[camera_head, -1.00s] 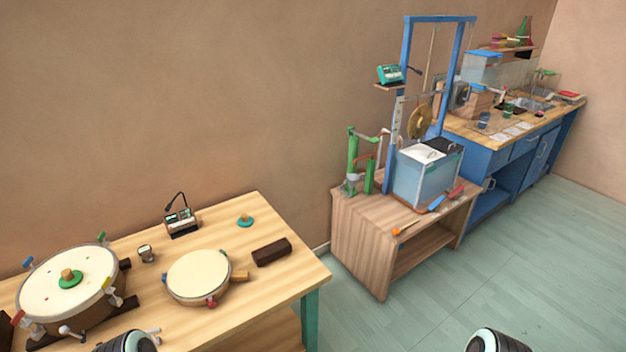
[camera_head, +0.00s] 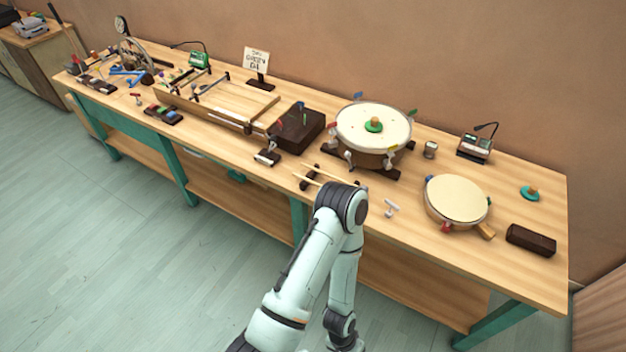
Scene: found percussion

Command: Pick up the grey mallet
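I cannot pick out a grey mallet for certain. A pair of pale sticks (camera_head: 325,175) lies on a dark rest near the front edge of the workbench (camera_head: 525,275), partly behind my arm. A small light-grey T-shaped piece (camera_head: 391,208) lies on the bench just right of my arm's joint; it is too small to tell what it is. One of my arms rises from the bottom middle and bends in front of the bench. Neither gripper shows in the view.
A large drum (camera_head: 350,130) with a green-and-wood knob stands behind the sticks. A smaller round drum (camera_head: 456,200) and a dark block (camera_head: 531,240) are to the right. A dark box (camera_head: 298,130) and a wooden frame (camera_head: 215,97) are to the left. Floor in front is clear.

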